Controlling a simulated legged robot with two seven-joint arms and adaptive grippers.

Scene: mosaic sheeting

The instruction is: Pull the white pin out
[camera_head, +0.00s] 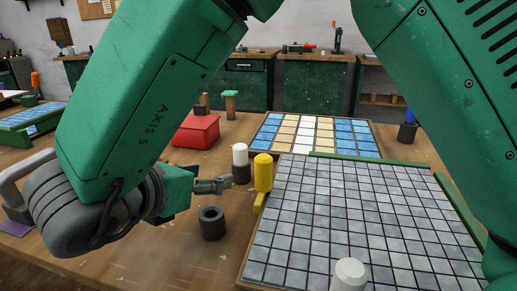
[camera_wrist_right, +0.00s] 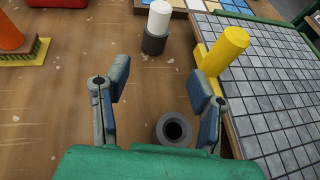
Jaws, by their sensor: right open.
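The white pin (camera_head: 240,153) stands upright in a dark grey socket (camera_head: 241,174), its white top sticking out. In the wrist view the white pin (camera_wrist_right: 159,17) and its socket (camera_wrist_right: 154,44) are ahead of my right gripper, at the top. My right gripper (camera_head: 226,185) reaches in from the left in the head view, just short of the socket. My left gripper is not in view.
A yellow pin (camera_head: 263,172) stands right of the white one, at the edge of the grey tile sheet (camera_head: 340,215). An empty grey socket (camera_head: 211,222) is near my right gripper. A white cylinder (camera_head: 348,274) is at the sheet's front. A red box (camera_head: 196,131) sits behind.

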